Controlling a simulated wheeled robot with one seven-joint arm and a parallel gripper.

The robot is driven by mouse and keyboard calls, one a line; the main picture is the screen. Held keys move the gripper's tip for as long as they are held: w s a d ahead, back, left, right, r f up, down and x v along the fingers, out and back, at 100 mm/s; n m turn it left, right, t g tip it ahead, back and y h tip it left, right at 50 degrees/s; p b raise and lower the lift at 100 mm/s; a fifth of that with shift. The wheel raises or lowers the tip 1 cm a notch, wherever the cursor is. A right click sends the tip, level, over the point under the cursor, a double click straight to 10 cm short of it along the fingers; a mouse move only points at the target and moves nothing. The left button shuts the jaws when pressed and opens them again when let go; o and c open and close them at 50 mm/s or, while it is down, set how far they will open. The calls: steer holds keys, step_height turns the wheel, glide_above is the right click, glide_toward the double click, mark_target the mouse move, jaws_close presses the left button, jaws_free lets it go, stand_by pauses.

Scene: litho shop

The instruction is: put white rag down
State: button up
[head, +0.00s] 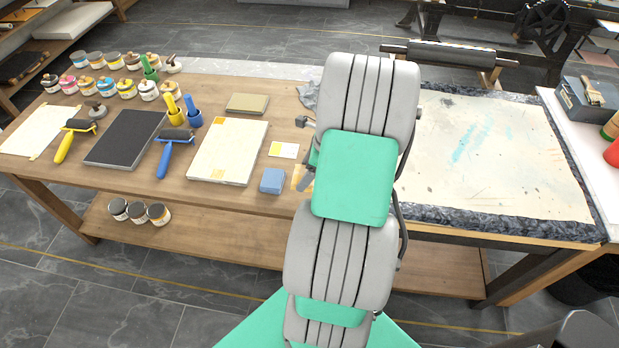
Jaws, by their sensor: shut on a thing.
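My arm (352,180) rises through the middle of the head view and covers part of the workbench. My gripper is not clearly visible; it is hidden behind the arm links. A crumpled pale grey cloth (308,94) shows just left of the upper arm link, and this may be the white rag. Its right part is hidden by the arm, so I cannot tell whether it is held or lies on the bench.
The wooden workbench (240,88) holds ink jars (127,88), two rollers (176,137), a dark slab (125,140), a pale stone slab (228,152) and a blue block (272,181). A stained sheet (500,155) covers the press bed at right. Bare wood shows behind the slabs.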

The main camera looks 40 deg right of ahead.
steer(key=shift+d+f, duration=0.2)
steer(key=shift+f, duration=0.6)
steer(key=shift+d+f, duration=0.25)
steer(key=shift+f, duration=0.55)
steer(key=shift+d+f, duration=0.2)
steer(key=shift+f, duration=0.6)
steer(key=o, duration=1.2)
steer(key=v, duration=1.2)
steer(key=w+a+r+n+g+h, duration=0.1)
steer(key=w+a+r+n, duration=0.15)
steer(key=a+n, duration=0.35)
steer(key=w+a+r+n, duration=0.2)
steer(key=a+r+n, duration=0.25)
steer(key=a, duration=0.35)
steer(key=s+a+r+n, duration=0.1)
steer(key=s+a+n, duration=0.2)
steer(key=a+n, duration=0.5)
steer(key=s+a+r+n+h, duration=0.1)
steer(key=s+a+r+n, duration=0.1)
steer(key=a+n, duration=0.6)
steer(key=shift+s+a+r+n+t+h, duration=0.2)
steer(key=shift+s+a+n+t+h, duration=0.15)
steer(key=shift+n, duration=0.7)
